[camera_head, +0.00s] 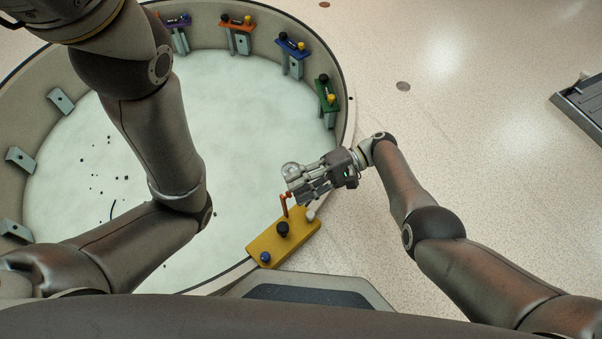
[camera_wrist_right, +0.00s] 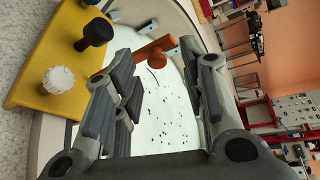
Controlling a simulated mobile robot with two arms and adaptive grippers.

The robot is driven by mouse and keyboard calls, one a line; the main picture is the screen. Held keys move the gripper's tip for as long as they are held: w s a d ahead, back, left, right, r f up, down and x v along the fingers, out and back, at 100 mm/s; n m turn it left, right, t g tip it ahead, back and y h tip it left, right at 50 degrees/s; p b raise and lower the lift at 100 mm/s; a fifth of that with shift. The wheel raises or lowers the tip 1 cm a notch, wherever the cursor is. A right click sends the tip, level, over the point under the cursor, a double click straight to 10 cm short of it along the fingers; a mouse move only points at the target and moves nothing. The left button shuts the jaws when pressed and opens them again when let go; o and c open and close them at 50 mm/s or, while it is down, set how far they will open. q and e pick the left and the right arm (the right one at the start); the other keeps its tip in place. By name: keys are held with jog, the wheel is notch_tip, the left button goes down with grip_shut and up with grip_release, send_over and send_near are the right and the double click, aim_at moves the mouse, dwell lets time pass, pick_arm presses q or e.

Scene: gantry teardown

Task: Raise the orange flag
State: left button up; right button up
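A yellow box (camera_head: 268,246) sits on the near right rim of the round basin and carries a black knob, a blue knob and a white knob. An orange lever-like flag (camera_head: 285,206) stands up from its far side, with a bent top. In the right wrist view the orange flag (camera_wrist_right: 152,50) shows beyond the fingers, its lower part hidden by the left-hand finger. My right gripper (camera_head: 293,184) is open and empty, just above and beside the flag's top; contact cannot be told. It also shows in the right wrist view (camera_wrist_right: 166,80). My left gripper is out of view.
The round basin (camera_head: 341,70) has a pale floor with small dark specks. Green (camera_head: 326,96), blue (camera_head: 292,47), orange (camera_head: 237,23) and purple (camera_head: 177,20) boxes line its far rim. The floor at right is mostly clear. My left arm crosses the basin's left half.

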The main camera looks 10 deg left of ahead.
notch_tip(320, 180, up, 10)
jog(key=shift+f, duration=0.25)
dwell(0.4)
